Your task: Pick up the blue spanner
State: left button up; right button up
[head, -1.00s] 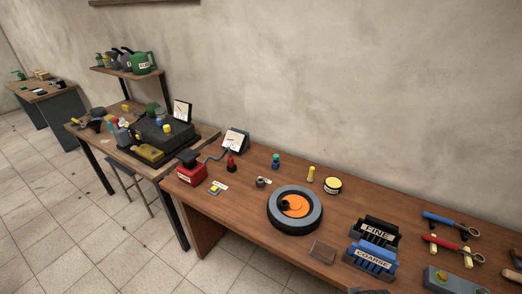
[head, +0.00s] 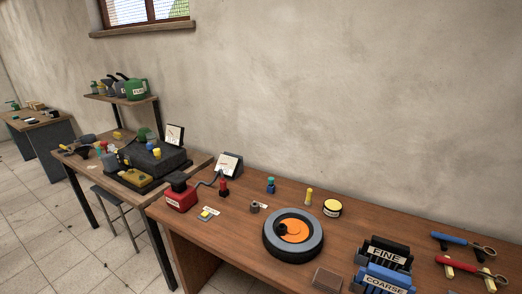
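A blue-handled tool (head: 450,238) with a grey metal end lies at the far right of the long wooden bench in the head view. It may be the blue spanner, but its shape is too small to be sure. A similar red-handled tool (head: 456,260) lies just in front of it, on pale yellow supports. Neither of my grippers shows in the head view.
The wooden bench (head: 350,229) holds a grey wheel with an orange centre (head: 270,238), a black FINE block (head: 385,251), a blue COARSE block (head: 385,279) and a red box (head: 180,200). A second cluttered table (head: 86,162) stands to the left.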

aim_at(462, 241)
jog(key=z, duration=1.75)
